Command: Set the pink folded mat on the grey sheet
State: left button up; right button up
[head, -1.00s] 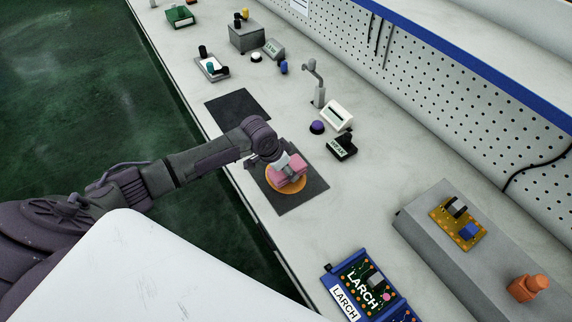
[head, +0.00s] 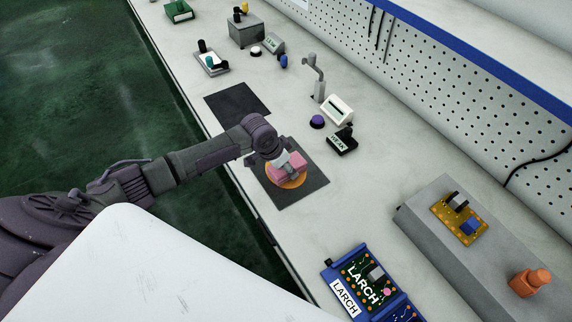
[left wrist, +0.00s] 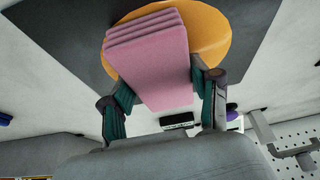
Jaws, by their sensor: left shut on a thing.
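The pink folded mat (head: 291,170) is a small stack of folded layers. It also shows in the left wrist view (left wrist: 153,62), between the two fingers. My left gripper (head: 287,163) is shut on it, with one finger at each side in the left wrist view (left wrist: 167,92). The mat is over an orange round disc (head: 290,185), which shows around it. The disc lies on a dark grey sheet (head: 314,184). I cannot tell whether the mat touches the disc. A second dark sheet (head: 238,100) lies bare farther along the bench. My right gripper is not in view.
A purple button (head: 317,121), a white display box (head: 337,110) and a black block marked WEAK (head: 342,141) stand behind the near sheet. A blue LARCH board (head: 366,284) and a long grey block (head: 425,223) are nearer. The bench between them is clear.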

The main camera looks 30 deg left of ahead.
pick_arm(q)
jog(key=shift+f, duration=0.15)
jog(key=o, duration=1.1)
jog(key=v, duration=1.2)
